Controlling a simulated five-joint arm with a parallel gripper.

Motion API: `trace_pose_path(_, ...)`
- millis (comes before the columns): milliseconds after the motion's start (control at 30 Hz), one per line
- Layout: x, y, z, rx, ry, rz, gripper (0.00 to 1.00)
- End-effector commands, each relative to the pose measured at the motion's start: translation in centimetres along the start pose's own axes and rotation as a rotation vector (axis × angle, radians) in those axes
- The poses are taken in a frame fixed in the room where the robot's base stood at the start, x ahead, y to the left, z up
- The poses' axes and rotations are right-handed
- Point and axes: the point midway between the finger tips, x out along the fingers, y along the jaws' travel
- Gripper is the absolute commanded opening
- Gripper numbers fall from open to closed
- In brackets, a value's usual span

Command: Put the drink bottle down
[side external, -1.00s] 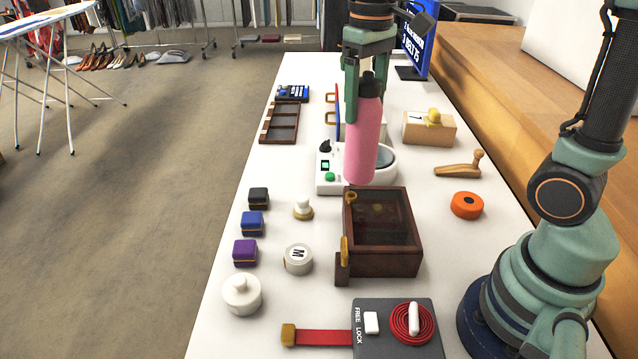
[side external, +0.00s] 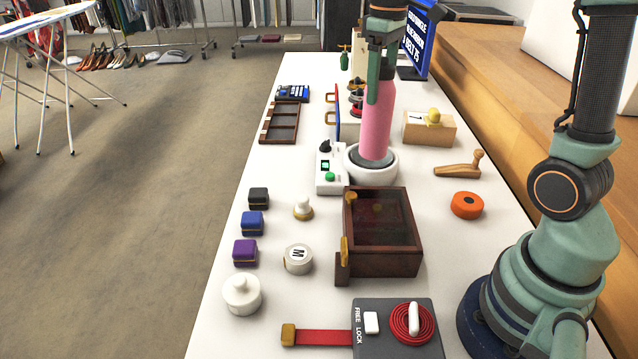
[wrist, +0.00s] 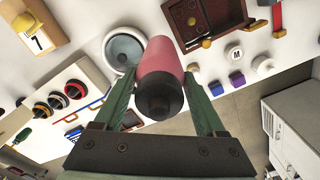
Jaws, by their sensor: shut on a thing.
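The drink bottle is a pink cylinder (side external: 378,128) with a black cap, held upright in the side view. My gripper (side external: 381,80) is shut on its upper part. In the side view the bottle's lower end overlaps the grey inside of a round white dish (side external: 392,172); whether it touches the dish I cannot tell. In the wrist view the bottle (wrist: 160,62) points away from the camera between the fingers of my gripper (wrist: 162,100), and the round dish (wrist: 123,50) shows beside its far end.
A white control box (side external: 330,178) with a green button adjoins the dish. A dark wooden box (side external: 385,262) stands in front, and a wooden block with a yellow knob (side external: 428,131) is to the right. An orange roll (side external: 467,205) lies right. Bare table shows between them.

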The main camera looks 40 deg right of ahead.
Motion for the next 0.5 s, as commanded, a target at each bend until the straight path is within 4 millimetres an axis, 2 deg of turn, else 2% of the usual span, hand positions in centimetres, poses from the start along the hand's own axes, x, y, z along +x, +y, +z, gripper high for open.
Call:
trace_pose_path(100, 2.9, -0.1, 0.1, 0.0, -0.004, -0.002, 0.0)
trace_pose_path(300, 7.0, 0.0, 0.0, 0.001, -0.002, -0.001, 0.0)
trace_pose_path(500, 8.7, 0.0, -0.1, 0.001, 0.002, 0.001, 0.0)
